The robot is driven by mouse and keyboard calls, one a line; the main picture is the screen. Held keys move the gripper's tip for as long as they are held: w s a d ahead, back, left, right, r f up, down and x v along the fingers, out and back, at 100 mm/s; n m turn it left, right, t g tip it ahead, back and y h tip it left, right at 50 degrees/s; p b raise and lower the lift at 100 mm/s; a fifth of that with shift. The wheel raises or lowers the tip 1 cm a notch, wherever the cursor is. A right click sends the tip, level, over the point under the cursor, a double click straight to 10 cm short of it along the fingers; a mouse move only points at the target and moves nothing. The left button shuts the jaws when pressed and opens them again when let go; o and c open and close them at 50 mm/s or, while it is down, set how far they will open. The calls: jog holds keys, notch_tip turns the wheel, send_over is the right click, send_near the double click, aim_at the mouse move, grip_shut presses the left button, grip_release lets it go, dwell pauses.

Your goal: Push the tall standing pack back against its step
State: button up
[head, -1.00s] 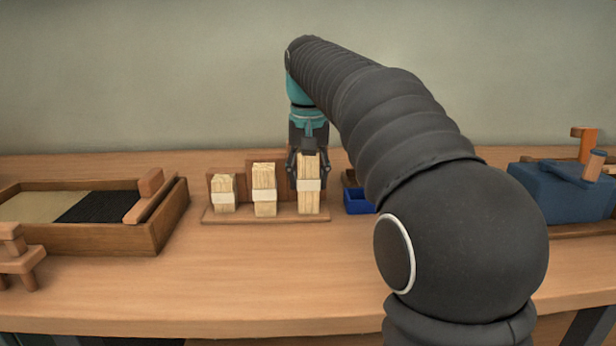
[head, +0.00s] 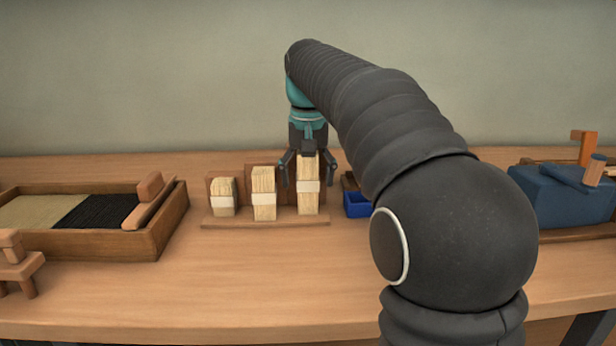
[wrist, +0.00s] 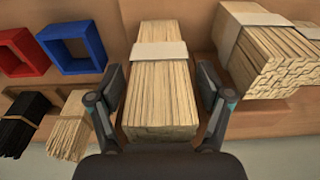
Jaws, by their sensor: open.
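The tall standing pack (head: 308,187) is a pale bristle bundle with a white band. It stands upright at the right end of a stepped wooden rack (head: 265,222). My gripper (head: 307,180) is open above and around its top, one finger on each side. In the wrist view the tall pack (wrist: 160,85) lies between the two open fingers (wrist: 160,108), with a gap on at least the left side. I cannot tell whether its back touches its step. A middle pack (head: 264,190) and a short pack (head: 223,196) stand to its left.
A blue bin (head: 356,204) is close right of the rack. A wooden tray (head: 100,238) with pale and black bristles is at left. A blue block-like tool (head: 565,195) is at far right. The front table (head: 230,290) is clear. The wrist view shows a red bin (wrist: 22,52).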

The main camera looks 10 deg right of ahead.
jog(key=r, duration=0.4)
jog(key=s+r, duration=0.1)
jog(key=r, duration=0.7)
jog(key=shift+s+a, duration=0.2)
